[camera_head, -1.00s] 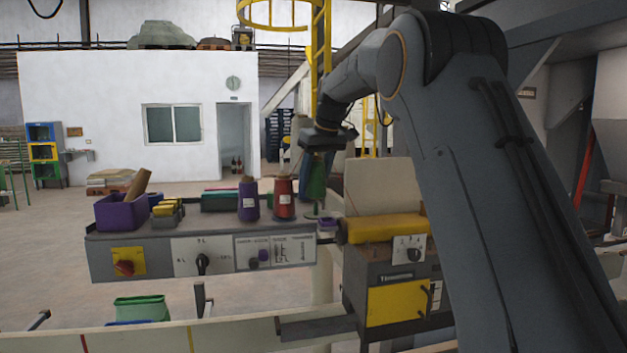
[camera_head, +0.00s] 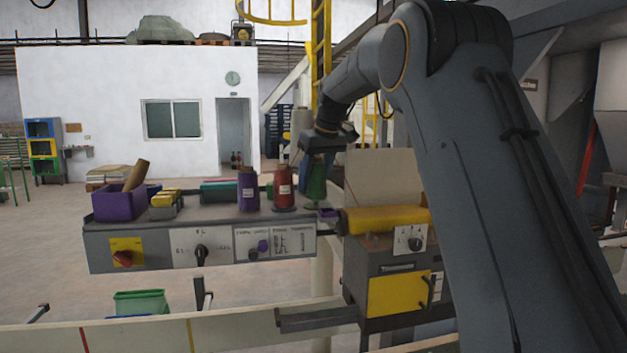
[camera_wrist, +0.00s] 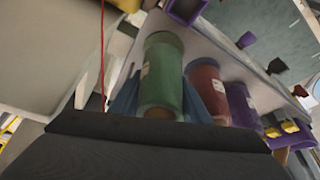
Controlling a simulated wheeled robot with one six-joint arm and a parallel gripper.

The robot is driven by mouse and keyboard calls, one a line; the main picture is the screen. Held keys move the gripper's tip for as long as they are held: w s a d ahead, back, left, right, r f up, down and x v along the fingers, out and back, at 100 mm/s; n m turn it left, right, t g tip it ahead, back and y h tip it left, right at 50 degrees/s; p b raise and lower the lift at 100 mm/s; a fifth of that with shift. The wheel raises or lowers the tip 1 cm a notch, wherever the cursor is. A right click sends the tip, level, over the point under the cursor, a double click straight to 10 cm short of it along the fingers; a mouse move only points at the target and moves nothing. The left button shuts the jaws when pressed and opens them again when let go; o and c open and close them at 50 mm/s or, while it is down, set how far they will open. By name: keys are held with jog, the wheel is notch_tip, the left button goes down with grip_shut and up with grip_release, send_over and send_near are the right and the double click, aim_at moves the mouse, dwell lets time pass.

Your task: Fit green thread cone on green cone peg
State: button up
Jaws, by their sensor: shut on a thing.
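The green thread cone (camera_head: 316,188) is upright at the right end of the grey machine's top, to the right of the red cone. My gripper (camera_head: 317,172) is above it, with blue fingers covering its upper part. In the wrist view the green cone (camera_wrist: 161,75) lies between the blue fingers of my gripper (camera_wrist: 160,100), which is shut on it. The green cone peg cannot be made out. The cone's lower end is close to the machine top, and I cannot tell whether it is seated.
The red thread cone (camera_head: 284,188) stands close on the left, and the purple thread cone (camera_head: 248,190) beyond it. A purple box (camera_head: 118,204) is at the far left. A yellow roll-shaped part (camera_head: 385,219) and an upright pale panel (camera_head: 385,175) are close on the right.

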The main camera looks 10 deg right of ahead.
jog(key=shift+f+b, duration=0.3)
jog(key=shift+f, duration=0.35)
jog(key=o, duration=1.2)
